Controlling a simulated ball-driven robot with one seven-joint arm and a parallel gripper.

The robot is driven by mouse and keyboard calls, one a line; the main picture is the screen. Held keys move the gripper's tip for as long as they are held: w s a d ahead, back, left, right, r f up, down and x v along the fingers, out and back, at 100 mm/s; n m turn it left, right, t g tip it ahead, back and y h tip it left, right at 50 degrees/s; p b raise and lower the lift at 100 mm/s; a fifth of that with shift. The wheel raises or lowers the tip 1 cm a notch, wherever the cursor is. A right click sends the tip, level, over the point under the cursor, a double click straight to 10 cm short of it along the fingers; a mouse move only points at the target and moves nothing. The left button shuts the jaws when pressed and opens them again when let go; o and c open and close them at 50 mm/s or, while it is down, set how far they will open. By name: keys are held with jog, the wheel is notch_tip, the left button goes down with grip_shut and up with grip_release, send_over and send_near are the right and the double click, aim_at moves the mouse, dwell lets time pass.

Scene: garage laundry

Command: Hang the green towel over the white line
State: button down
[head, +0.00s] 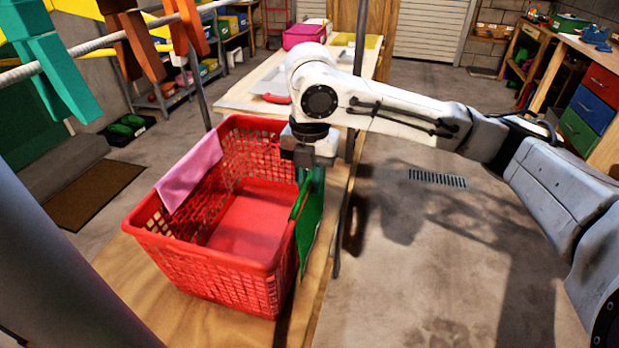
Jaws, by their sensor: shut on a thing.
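The green towel (312,222) hangs over the right wall of the red basket (205,270), with most of its visible cloth on the outside. My gripper (314,172) is at the basket's right rim, pointing down, shut on the top of the green towel. Its fingertips are partly hidden by the towel and the rim. The white line (100,42) runs across the upper left, close to the camera, with teal, brown and orange clothespins on it.
A pink cloth (190,172) hangs over the basket's left rim. The basket stands on a wooden bench (318,270). A dark upright pole stands right beside it. Shelves with bins are at the back left. The concrete floor on the right is clear.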

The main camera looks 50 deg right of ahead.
jog(key=shift+r+p, duration=4)
jog(key=shift+r, duration=0.5)
jog(key=shift+s+d, duration=0.1)
jog(key=shift+d, duration=0.05)
